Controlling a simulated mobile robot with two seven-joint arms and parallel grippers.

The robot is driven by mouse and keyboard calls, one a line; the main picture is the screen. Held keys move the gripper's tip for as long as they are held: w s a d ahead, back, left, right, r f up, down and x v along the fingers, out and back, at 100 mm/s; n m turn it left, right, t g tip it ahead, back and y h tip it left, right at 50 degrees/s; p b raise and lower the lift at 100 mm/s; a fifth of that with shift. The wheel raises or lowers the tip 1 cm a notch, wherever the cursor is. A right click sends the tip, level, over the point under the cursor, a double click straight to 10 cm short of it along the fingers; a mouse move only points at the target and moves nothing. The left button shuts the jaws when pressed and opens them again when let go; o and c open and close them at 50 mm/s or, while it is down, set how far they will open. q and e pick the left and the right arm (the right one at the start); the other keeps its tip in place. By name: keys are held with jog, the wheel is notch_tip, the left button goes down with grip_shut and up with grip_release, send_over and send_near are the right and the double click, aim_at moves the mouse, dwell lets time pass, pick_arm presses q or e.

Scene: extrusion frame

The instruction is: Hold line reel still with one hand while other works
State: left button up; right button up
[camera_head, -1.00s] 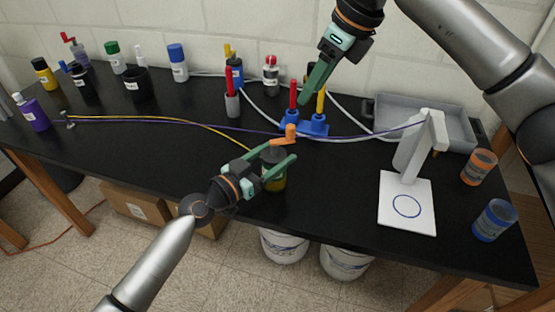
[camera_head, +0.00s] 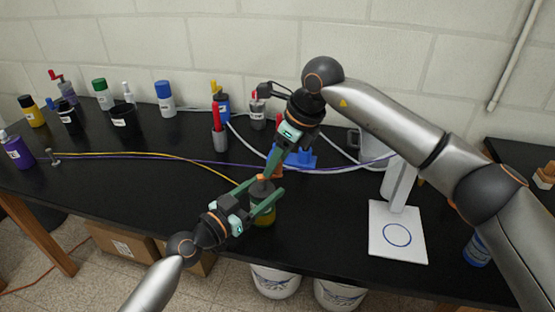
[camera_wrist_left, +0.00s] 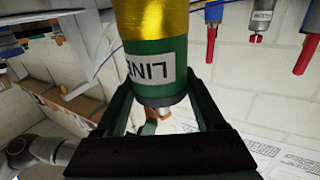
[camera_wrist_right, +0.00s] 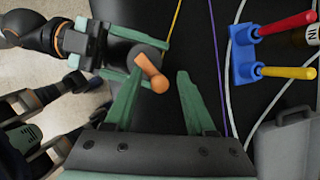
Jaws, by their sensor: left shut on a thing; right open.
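The line reel (camera_head: 263,214) stands near the front edge of the black table. It has a green body with a "LINE" label (camera_wrist_left: 152,70), yellow line wound on it (camera_wrist_left: 150,17) and an orange crank (camera_wrist_right: 152,73) on top. My left gripper (camera_head: 262,202) is shut on the reel, with its fingers on either side of the body. My right gripper (camera_head: 268,174) is open just above the reel. In the right wrist view, the orange crank lies between its open fingertips (camera_wrist_right: 160,72), with no clear contact.
Yellow line (camera_head: 150,155) and purple line (camera_head: 330,170) stretch across the table. A white stand (camera_head: 398,235) with a blue circle is at the right. A blue holder (camera_wrist_right: 243,58) with red and yellow handles stands behind the reel. Several bottles, including a purple one (camera_head: 17,152), stand at the left.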

jog(key=shift+f, duration=0.1)
grip_shut()
dwell(0.4)
